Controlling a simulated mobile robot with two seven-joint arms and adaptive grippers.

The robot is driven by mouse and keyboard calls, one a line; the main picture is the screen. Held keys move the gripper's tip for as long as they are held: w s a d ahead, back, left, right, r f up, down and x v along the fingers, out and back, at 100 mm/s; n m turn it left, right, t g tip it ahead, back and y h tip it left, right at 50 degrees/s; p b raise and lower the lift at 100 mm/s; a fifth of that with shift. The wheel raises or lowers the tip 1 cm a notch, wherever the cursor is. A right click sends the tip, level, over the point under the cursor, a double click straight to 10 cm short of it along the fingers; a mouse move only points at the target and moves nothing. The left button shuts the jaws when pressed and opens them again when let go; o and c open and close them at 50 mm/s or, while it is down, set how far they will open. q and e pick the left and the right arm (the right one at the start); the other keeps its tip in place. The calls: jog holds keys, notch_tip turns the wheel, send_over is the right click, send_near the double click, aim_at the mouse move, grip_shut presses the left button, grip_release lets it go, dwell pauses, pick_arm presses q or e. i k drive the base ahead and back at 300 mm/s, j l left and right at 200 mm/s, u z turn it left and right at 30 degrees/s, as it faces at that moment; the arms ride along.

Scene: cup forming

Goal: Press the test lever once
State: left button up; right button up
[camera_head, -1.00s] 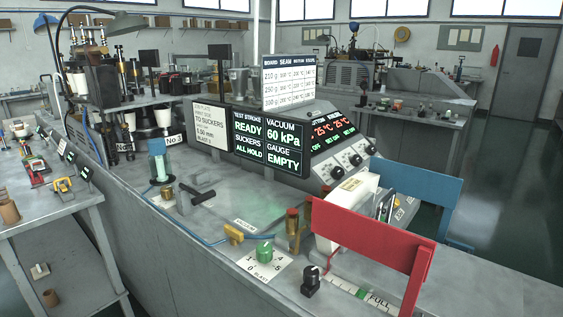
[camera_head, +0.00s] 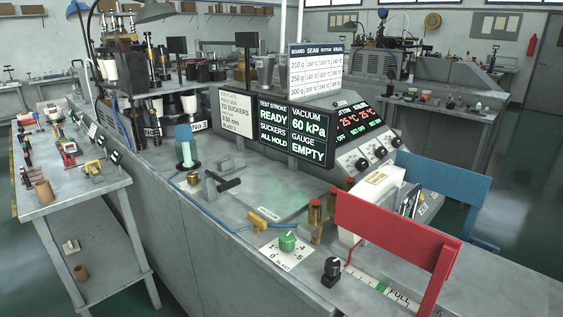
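A lever with a black handle (camera_head: 229,185) on a grey bracket stands on the grey machine bench top (camera_head: 215,215), left of the middle of the head view. I take it for the test lever, though I can read no label on it. Behind it, a dark display (camera_head: 291,130) reads "TEST STROKE READY", "SUCKERS ALL HOLD", "VACUUM 60 kPa" and "GAUGE EMPTY". Neither of my grippers shows in the head view, and nothing touches the lever.
A blue-topped cylinder (camera_head: 185,146) stands just left of the lever. A yellow valve handle (camera_head: 257,222), a green dial (camera_head: 287,241) and a black knob (camera_head: 331,270) lie nearer. A red panel (camera_head: 393,230) and a blue panel (camera_head: 445,190) rise at right. A side table (camera_head: 80,194) stands left.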

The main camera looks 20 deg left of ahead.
aim_at(225, 185)
jog(key=u, duration=1.15)
